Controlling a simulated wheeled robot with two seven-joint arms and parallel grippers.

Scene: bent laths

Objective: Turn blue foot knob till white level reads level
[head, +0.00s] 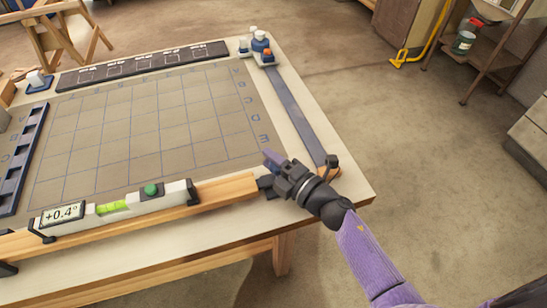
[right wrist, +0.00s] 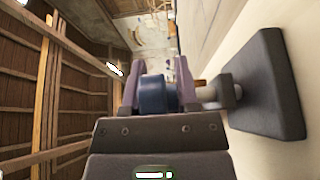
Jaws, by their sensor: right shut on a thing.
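The white level (head: 125,207) lies along the top of a wooden lath (head: 225,190) near the table's front edge. Its display reads +0.4°, and it has a yellow-green vial (head: 112,208) and a green button. The blue foot knob (right wrist: 157,95) sits between the two purple fingers of my right gripper (right wrist: 158,88) in the right wrist view, and the gripper is shut on it. In the head view my right gripper (head: 271,168) is at the lath's right end and hides the knob. My left gripper is not in view.
A gridded mat (head: 150,125) covers much of the table. A dark slotted rack (head: 24,160) lies at left, a dark strip (head: 145,64) along the back. Small bottles (head: 260,42) stand at the back right corner. A long grey bar (head: 295,115) lies near the right edge.

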